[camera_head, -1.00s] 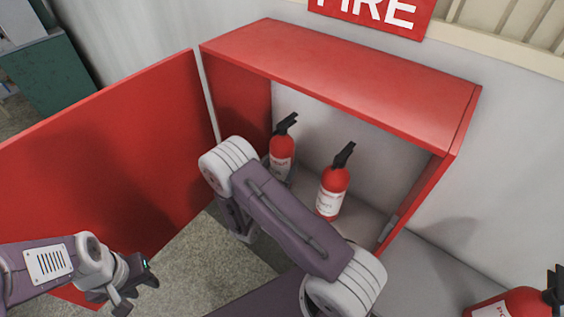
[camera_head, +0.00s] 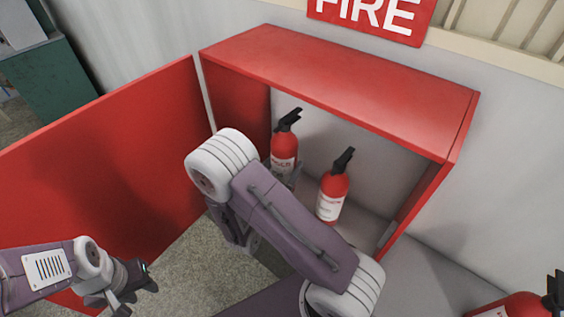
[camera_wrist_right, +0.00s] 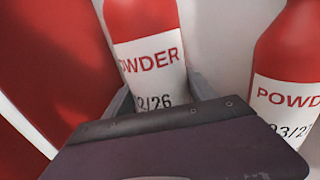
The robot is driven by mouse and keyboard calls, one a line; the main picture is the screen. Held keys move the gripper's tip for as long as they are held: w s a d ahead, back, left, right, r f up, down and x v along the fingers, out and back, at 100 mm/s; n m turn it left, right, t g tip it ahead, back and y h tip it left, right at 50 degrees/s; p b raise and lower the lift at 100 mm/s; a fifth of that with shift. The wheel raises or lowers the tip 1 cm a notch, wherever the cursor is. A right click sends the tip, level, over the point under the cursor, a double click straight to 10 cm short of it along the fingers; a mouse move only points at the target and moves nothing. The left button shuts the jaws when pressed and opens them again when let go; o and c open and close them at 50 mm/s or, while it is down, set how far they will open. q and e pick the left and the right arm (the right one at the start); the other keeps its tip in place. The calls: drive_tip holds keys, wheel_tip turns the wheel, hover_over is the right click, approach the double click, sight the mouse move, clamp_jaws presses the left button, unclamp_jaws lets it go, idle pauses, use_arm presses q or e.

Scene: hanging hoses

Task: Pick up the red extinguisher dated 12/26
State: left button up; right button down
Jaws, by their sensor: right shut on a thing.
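The red extinguisher (camera_head: 284,146) with a black handle stands near upright at the left inside the open cabinet. In the right wrist view its label (camera_wrist_right: 152,72) reads "OWDER" and "2/26", the first part of the date being out of sight. My right gripper (camera_wrist_right: 160,92) has a finger on each side of it and is shut on it. In the head view my right arm hides its base and most of that gripper. My left gripper (camera_head: 138,294) is open and empty, low at the left, away from the cabinet.
A second extinguisher (camera_head: 332,194), its date partly readable as "03/2", stands close to the right; it shows in the right wrist view (camera_wrist_right: 290,50). The red cabinet (camera_head: 340,82) has a side wall and roof nearby. Its red door (camera_head: 100,160) is open leftward. Another extinguisher (camera_head: 515,306) is at lower right.

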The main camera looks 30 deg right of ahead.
sight(290, 165)
drive_tip(key=s+r, duration=0.1)
drive_tip(key=s+a+r, duration=0.1)
drive_tip(key=s, duration=0.1)
drive_tip(key=s+r+p, duration=0.1)
drive_tip(key=shift+s+a+r, duration=0.3)
drive_tip(key=shift+s+a, duration=0.05)
drive_tip(key=shift+s, duration=0.05)
drive_tip(key=p, duration=0.2)
drive_tip(key=s+r+p, duration=0.1)
drive_tip(key=shift+s+a+p, duration=0.25)
drive_tip(key=shift+p, duration=0.15)
drive_tip(key=shift+s+p, duration=0.3)
drive_tip(key=shift+p, duration=0.05)
